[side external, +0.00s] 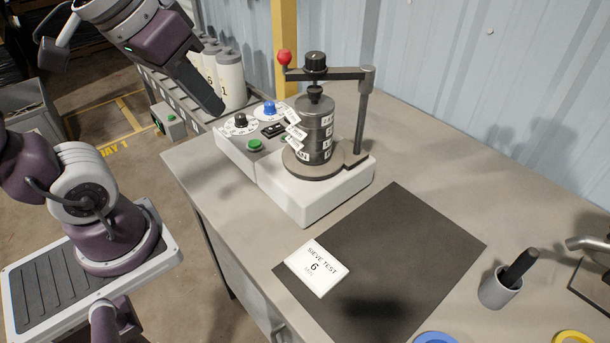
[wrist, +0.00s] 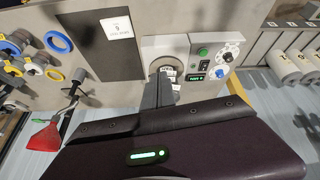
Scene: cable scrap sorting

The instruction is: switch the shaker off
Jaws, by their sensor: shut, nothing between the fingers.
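The shaker (side external: 312,200) is a white unit on the bench. A stack of grey sieves (side external: 317,132) stands on its round plate under a clamp arm (side external: 335,73) with a red ball knob. Its control panel has a black dial (side external: 240,121), a blue dial (side external: 269,108), a black rocker switch (side external: 273,130) and a green button (side external: 255,145). The panel also shows in the wrist view, with a lit green display (wrist: 196,77). White tags partly cover the panel in the side view. My gripper (side external: 218,110) is shut and empty, above and left of the dials.
A dark mat (side external: 400,250) with a "SIEVE TEST 6 MIN" card (side external: 316,267) lies in front of the shaker. White bottles (side external: 231,80) stand behind my gripper.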

